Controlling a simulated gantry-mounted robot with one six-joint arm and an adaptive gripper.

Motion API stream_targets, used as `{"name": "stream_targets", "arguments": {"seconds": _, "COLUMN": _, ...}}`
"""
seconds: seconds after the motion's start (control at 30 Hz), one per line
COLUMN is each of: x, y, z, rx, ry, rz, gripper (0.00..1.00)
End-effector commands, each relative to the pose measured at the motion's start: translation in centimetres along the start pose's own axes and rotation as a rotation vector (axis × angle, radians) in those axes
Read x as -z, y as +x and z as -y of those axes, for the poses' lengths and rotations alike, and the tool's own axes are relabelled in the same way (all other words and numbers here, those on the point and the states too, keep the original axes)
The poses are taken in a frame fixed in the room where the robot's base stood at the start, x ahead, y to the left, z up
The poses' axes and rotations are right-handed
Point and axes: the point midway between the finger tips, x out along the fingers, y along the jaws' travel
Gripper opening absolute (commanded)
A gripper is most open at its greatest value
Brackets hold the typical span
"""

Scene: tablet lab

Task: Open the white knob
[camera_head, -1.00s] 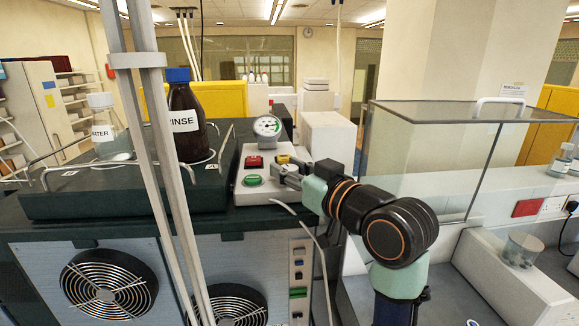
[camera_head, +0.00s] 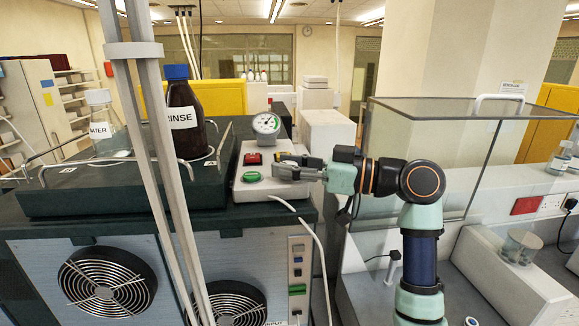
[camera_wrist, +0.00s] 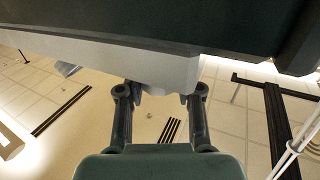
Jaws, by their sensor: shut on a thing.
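The white knob (camera_wrist: 160,88) sits on the edge of the pale control panel, between my two fingertips in the wrist view. My gripper (camera_wrist: 160,95) is closed around it, one finger on each side. In the head view my gripper (camera_head: 283,167) reaches in from the right at the right side of the white control box (camera_head: 262,190). There the fingers hide the knob, so its turn angle cannot be told.
The control box carries a red button (camera_head: 253,158), a green button (camera_head: 252,177) and a round gauge (camera_head: 267,124). The RINSE bottle (camera_head: 182,118) and WATER bottle (camera_head: 103,128) stand at left.

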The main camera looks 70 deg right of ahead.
Motion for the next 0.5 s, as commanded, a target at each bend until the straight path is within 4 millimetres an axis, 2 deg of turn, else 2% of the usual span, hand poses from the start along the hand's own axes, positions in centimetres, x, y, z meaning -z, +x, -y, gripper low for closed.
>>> {"name": "stream_targets", "arguments": {"seconds": 0.4, "x": -0.13, "y": 0.06, "z": -0.01, "rx": 0.008, "ry": 0.001, "rz": 0.003, "gripper": 0.01}}
{"name": "stream_targets", "arguments": {"seconds": 0.43, "x": -0.13, "y": 0.06, "z": -0.01, "rx": 0.008, "ry": 0.001, "rz": 0.003, "gripper": 0.37}}
{"name": "stream_targets", "arguments": {"seconds": 0.5, "x": -0.13, "y": 0.06, "z": -0.01, "rx": 0.008, "ry": 0.001, "rz": 0.003, "gripper": 0.49}}
